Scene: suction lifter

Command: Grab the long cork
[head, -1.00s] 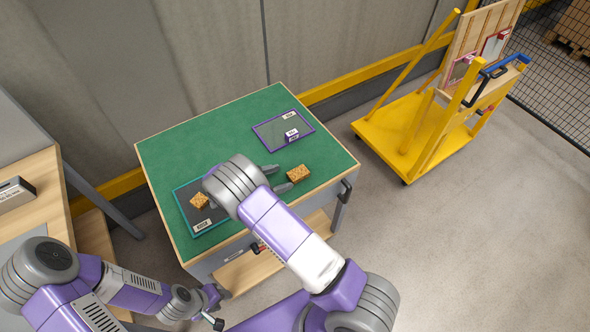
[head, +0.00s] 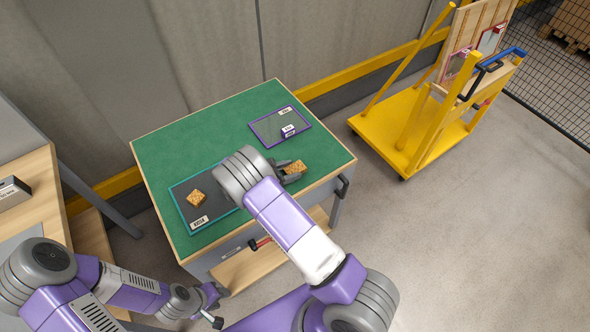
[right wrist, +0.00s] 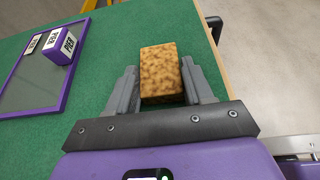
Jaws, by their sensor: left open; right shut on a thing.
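A mottled brown cork block (head: 294,168) sits near the right edge of the green-topped table. My right gripper (head: 288,174) is shut on it. In the right wrist view the cork (right wrist: 162,72) stands between the two grey fingers (right wrist: 162,90), its far end sticking out past them. A second cork block (head: 195,198) lies on the teal-framed dark panel (head: 181,188) at the table's left, apart from both grippers. My left gripper (head: 214,306) is open and empty, low in front of the table.
A purple-framed panel (head: 262,132) lies at the back right of the green table (head: 190,140), with a small labelled block (head: 288,131) on it. A yellow cart (head: 400,150) stands to the right. A wooden bench (head: 40,195) is at left.

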